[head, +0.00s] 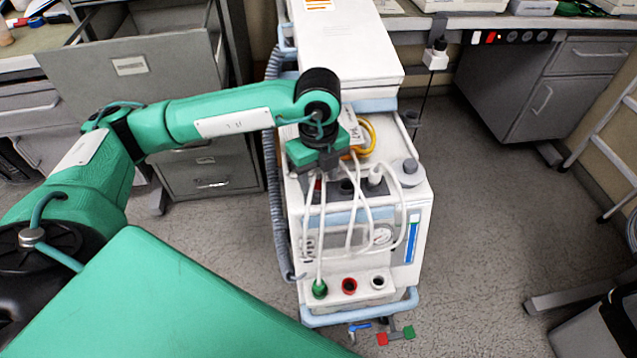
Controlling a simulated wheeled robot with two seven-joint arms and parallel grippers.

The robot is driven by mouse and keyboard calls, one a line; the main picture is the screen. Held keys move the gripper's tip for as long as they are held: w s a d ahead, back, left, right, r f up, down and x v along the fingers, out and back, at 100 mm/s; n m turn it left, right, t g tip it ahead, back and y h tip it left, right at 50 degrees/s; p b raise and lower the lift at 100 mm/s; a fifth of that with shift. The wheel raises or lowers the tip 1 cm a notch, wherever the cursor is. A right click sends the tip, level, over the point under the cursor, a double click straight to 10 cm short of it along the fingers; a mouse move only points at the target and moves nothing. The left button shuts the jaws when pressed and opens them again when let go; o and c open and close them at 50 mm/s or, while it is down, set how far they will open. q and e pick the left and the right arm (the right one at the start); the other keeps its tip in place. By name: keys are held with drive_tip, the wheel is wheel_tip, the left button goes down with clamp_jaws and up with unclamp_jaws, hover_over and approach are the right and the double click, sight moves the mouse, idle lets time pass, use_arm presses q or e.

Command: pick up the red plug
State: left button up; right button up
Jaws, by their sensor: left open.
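A small red part (317,185), which looks like the red plug, shows at the left of the dark panel on top of the white machine (420,205). It is mostly hidden by my left gripper and white tubes. My left gripper (322,172) is open and points down just above this panel. I cannot tell whether its fingers are touching or around the red part. A green plug (319,289) sits in the lower front ledge, beside an empty red-ringed socket (349,285) and a pale socket (378,282). My right gripper is not in view.
White tubes (355,225) loop over the machine's front, and a yellow hose (368,135) lies behind my gripper. A grey corrugated hose (277,220) runs down its left side. An open drawer (130,66) juts out at left. Floor at right (500,220) is clear.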

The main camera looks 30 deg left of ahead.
sight(319, 173)
use_arm(q)
drive_tip(key=c, duration=0.7)
clamp_jaws()
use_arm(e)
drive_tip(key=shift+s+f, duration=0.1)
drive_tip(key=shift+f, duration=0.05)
use_arm(q)
drive_tip(key=shift+r, duration=0.1)
